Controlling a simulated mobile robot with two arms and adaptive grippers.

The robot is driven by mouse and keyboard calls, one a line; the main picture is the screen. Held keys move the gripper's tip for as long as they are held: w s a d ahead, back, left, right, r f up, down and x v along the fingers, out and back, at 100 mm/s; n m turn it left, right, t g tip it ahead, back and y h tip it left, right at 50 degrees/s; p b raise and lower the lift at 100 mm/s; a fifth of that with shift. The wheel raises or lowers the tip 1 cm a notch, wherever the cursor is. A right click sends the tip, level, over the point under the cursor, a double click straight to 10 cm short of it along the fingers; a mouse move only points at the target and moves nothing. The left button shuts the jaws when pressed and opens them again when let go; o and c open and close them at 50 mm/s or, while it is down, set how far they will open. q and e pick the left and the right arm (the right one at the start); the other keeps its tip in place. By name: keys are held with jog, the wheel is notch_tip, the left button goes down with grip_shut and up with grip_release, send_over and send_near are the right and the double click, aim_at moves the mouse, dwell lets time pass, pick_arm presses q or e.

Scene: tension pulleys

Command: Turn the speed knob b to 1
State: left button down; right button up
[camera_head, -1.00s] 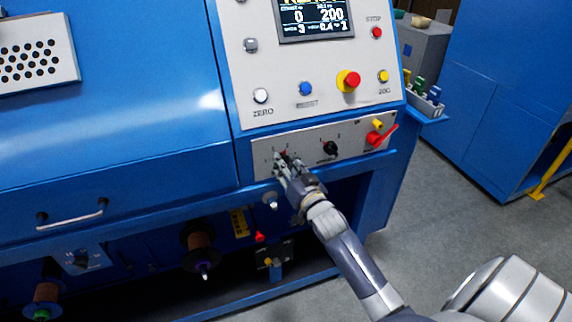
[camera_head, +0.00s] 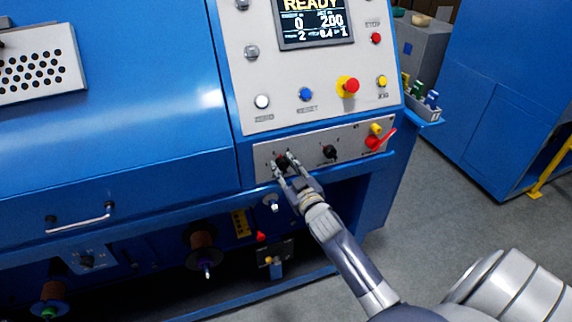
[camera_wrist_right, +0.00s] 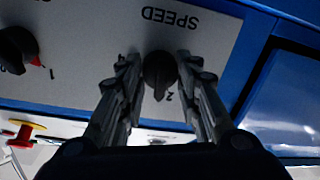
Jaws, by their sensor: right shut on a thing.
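The black speed knob (camera_wrist_right: 159,72) is on the lower light panel (camera_head: 357,143), below the inverted word SPEED in the right wrist view. A numeral 2 shows beside it. My right gripper (camera_head: 284,160) reaches the left knob of that panel. In the right wrist view, the fingers of my right gripper (camera_wrist_right: 158,62) are shut on the knob from both sides. The screen (camera_head: 314,22) reads READY, with 0 and 200 and a 2 at lower left. My left gripper is not in view.
A second black knob (camera_head: 329,152) is to the right on the same panel. Further right is a red lever switch (camera_head: 380,141). Above are a red emergency button (camera_head: 349,86) and a blue button (camera_head: 305,94). A blue ledge runs just under the panel.

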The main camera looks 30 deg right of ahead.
jog(key=n+p, duration=0.1)
jog(key=n, duration=0.2)
jog(key=shift+r+n, duration=0.1)
jog(key=shift+n, duration=0.2)
jog(key=n, duration=0.4)
jog(key=shift+a+g+h, duration=0.1)
jog(key=shift+g+h, duration=0.2)
jog(key=shift+h, duration=0.1)
jog(key=n, duration=0.6)
jog(key=n+h, duration=0.1)
jog(key=n, duration=0.1)
jog(key=shift+a+f, duration=0.1)
jog(key=shift+f, duration=0.1)
jog(key=shift+n, duration=0.3)
jog(key=o, duration=1)
jog(key=shift+w, duration=0.1)
jog(key=shift+o, duration=0.2)
